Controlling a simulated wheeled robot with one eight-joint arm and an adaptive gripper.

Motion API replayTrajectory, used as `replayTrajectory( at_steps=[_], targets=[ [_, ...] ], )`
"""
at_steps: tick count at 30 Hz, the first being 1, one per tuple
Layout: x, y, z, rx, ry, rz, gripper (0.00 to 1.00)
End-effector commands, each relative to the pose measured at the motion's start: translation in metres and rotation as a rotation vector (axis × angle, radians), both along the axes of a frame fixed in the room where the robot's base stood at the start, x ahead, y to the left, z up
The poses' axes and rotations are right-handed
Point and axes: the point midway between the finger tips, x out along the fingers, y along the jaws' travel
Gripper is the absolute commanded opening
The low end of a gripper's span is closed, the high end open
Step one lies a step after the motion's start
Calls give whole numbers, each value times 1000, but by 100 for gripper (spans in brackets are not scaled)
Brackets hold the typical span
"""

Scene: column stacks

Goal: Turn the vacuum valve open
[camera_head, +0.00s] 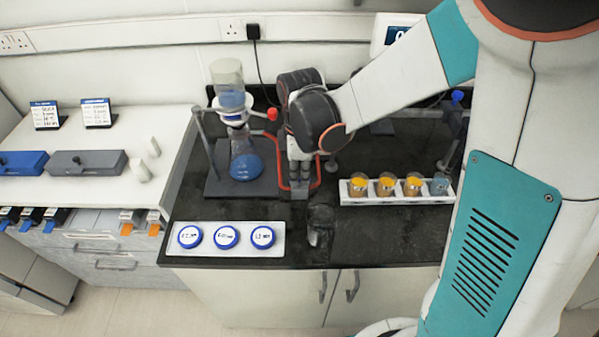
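A filtration set stands at the back of the dark bench, with a clear funnel (230,88) above a flask of blue liquid (246,162). A red knob (272,114) sits just right of the funnel's neck; I cannot tell if it is the vacuum valve. Red tubing (279,178) loops down right of the flask. My gripper (299,188) points down beside the flask, within the tubing's outline in this view. My wrist and gripper cover what lies behind them. The fingertips are too small and dark to tell open from shut, or whether they touch anything.
A white tray (275,250) with blue-rimmed dishes (226,237) lies at the bench's front left. A white rack (350,198) of several jars stands to the right. A blue-knobbed stand (457,97) is at the far right.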

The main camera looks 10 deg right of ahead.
Motion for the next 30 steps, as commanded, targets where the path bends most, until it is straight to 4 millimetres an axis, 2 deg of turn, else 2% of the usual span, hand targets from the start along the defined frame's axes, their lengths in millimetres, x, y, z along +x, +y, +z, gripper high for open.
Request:
replayTrajectory(
  at_steps=[1, 3, 13, 17, 20, 30],
  targets=[
    [1, 0, 0, 0, -1, 1, 19],
    [1, 0, 0, 0, -1, 1, 30],
    [0, 0, 1, 0, -1, 0, 30],
    [0, 0, 9, 0, 0, 0, 30],
    [0, 0, 23, 0, 0, 0, 30],
    [0, 0, 87, 0, -1, 0, 30]
  ],
)
